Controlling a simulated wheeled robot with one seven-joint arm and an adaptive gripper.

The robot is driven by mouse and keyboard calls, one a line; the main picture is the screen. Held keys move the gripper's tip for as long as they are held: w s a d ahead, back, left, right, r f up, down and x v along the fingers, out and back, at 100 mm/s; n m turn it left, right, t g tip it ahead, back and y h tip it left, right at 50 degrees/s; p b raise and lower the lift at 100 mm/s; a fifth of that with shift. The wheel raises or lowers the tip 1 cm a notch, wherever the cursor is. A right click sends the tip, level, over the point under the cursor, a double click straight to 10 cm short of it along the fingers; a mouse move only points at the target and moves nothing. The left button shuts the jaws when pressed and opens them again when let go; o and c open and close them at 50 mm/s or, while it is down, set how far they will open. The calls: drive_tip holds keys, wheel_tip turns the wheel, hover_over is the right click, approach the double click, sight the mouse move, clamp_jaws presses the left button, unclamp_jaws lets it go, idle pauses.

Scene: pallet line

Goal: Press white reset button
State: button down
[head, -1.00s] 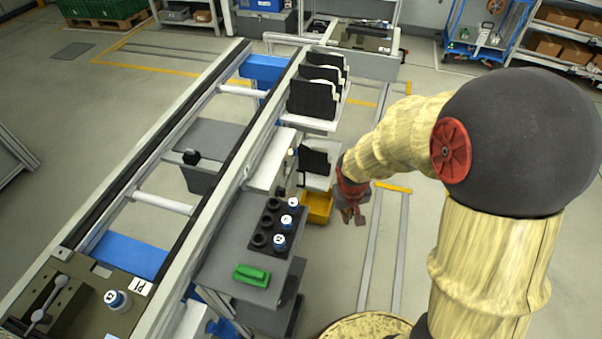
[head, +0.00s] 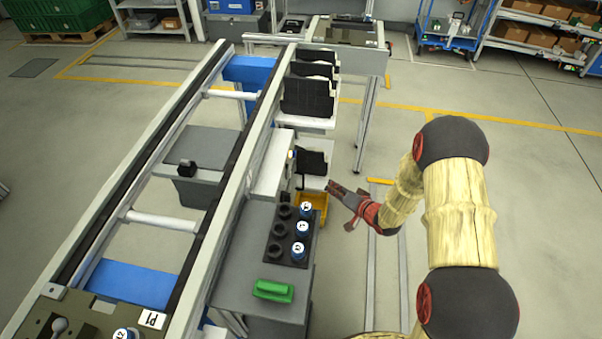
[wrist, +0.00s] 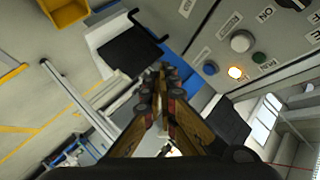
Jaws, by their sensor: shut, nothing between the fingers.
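The white button (wrist: 241,41) shows in the wrist view on a grey control panel (wrist: 212,40), at the upper right. A lit yellow lamp (wrist: 235,73), a green button (wrist: 258,58) and a blue button (wrist: 210,68) sit near it. A black knob (wrist: 291,3) is at the top edge. My gripper (wrist: 167,72) is shut and empty, its fingertips left of the buttons in the picture and apart from the white button. In the head view my gripper (head: 332,187) is right of the line, beyond the bench. The white button cannot be made out there.
A grey bench (head: 235,275) holds a black holder (head: 272,250) with several white-and-blue capped parts and a green block (head: 273,290). A yellow bin (head: 318,203) is close to my gripper. Black panels on white shelves (head: 310,122) stand behind.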

sight(289, 174)
drive_tip(key=shift+m+t+y, duration=0.7)
drive_tip(key=shift+m+y, duration=0.1)
drive_tip(key=shift+y, duration=0.1)
drive_tip(key=r, duration=0.1)
drive_tip(key=a+r, duration=0.1)
drive_tip(key=r, duration=0.2)
drive_tip(key=shift+w+a+r, duration=0.4)
drive_tip(key=w+a+b, duration=0.1)
drive_tip(key=a, duration=0.7)
drive_tip(key=shift+w+a, duration=0.35)
drive_tip(key=shift+a, duration=0.15)
drive_tip(key=shift+w+a, duration=0.1)
drive_tip(key=shift+a, duration=0.15)
drive_tip(key=shift+a, duration=0.45)
idle(1.3)
drive_tip(key=shift+d, duration=0.85)
